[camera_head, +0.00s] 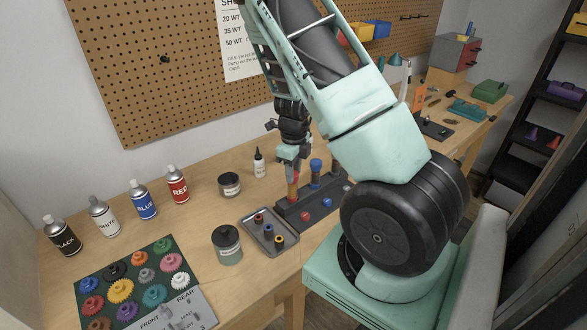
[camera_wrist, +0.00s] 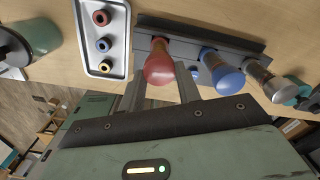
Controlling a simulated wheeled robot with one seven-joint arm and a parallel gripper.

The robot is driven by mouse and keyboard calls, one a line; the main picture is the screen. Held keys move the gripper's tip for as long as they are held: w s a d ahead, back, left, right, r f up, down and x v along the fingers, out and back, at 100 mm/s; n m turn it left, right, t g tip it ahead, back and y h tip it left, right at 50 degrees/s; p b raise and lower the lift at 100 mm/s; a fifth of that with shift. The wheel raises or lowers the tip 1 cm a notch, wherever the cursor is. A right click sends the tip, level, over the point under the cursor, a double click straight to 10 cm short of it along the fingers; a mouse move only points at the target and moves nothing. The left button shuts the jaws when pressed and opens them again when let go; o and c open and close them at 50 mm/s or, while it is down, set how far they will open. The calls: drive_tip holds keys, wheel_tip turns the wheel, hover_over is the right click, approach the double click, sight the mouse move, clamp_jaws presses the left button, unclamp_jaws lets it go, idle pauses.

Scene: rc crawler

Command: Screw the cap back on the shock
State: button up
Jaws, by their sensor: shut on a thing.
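My gripper (camera_head: 290,160) points down over a dark rack (camera_head: 290,213) on the bench. Its two fingers stand on either side of a red-handled piece (camera_wrist: 160,64), and it is shut on that piece. The red piece stands in the rack, and it also shows below the fingers in the head view (camera_head: 293,190). A blue-handled piece (camera_wrist: 221,72) and a metal cylinder (camera_wrist: 266,82) stand beside it in the rack. I cannot tell for certain which piece is the shock. A light tray (camera_wrist: 118,60) holds small pieces with red, blue and yellow rings.
A lidded jar (camera_head: 228,246) stands left of the tray, and another jar (camera_head: 229,185) is behind it. A small dark-tipped bottle (camera_head: 259,163) stands near the rack. Spray cans (camera_head: 143,202) line the back left. A gear mat (camera_head: 125,288) lies front left. A pegboard (camera_head: 160,70) is behind.

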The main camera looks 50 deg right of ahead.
drive_tip(key=shift+r+m+p, duration=0.25)
drive_tip(key=shift+m+p, duration=1.3)
drive_tip(key=shift+m, duration=0.25)
drive_tip(key=shift+f+m, duration=0.25)
drive_tip(key=shift+m, duration=0.05)
drive_tip(key=shift+r+m+p, duration=0.2)
drive_tip(key=shift+m+p, duration=0.5)
drive_tip(key=shift+p, duration=0.2)
drive_tip(key=shift+a+m+p, duration=0.1)
drive_tip(key=shift+m+p, duration=0.8)
drive_tip(key=shift+m, duration=0.2)
drive_tip(key=shift+f+m, duration=0.2)
drive_tip(key=shift+m, duration=0.1)
